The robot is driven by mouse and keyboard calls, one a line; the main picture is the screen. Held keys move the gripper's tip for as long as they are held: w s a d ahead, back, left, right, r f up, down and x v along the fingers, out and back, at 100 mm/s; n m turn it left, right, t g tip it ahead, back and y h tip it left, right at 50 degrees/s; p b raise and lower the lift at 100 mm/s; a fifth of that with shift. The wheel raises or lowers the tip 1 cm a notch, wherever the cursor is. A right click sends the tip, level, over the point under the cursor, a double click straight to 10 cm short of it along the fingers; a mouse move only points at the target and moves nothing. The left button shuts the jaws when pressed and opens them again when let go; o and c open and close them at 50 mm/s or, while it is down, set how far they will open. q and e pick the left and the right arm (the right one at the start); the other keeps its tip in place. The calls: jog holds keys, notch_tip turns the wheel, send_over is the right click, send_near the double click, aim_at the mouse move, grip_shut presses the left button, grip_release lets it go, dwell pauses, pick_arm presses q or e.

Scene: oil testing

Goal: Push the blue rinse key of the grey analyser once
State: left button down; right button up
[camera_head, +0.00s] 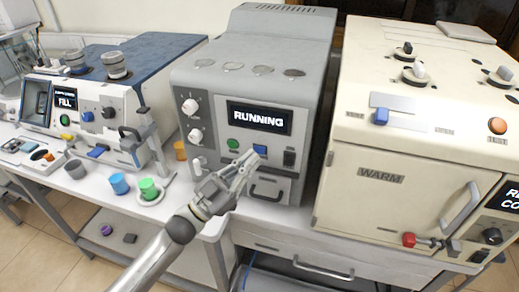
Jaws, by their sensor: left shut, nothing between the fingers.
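The grey analyser (253,75) stands in the middle, and its dark display (259,118) reads RUNNING. On its front, a blue key (260,149) sits below the display, right of a green button (233,143). My left gripper (248,162) is shut and empty, in front of the analyser's lower front. Its fingertips are just below and left of the blue key. I cannot tell whether they touch it. The gripper hides part of the panel under the key. My right gripper is not in view.
A cream oven marked WARM (381,176) stands close on the right, with a red-knobbed valve (409,239) low in front. On the left are a blue-topped unit reading FILL (66,102) and a blue cup (119,183) and a green cup (148,187) on the bench.

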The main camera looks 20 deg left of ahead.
pick_arm(q)
jog(key=shift+s+p, duration=0.6)
jog(key=shift+s, duration=1.6)
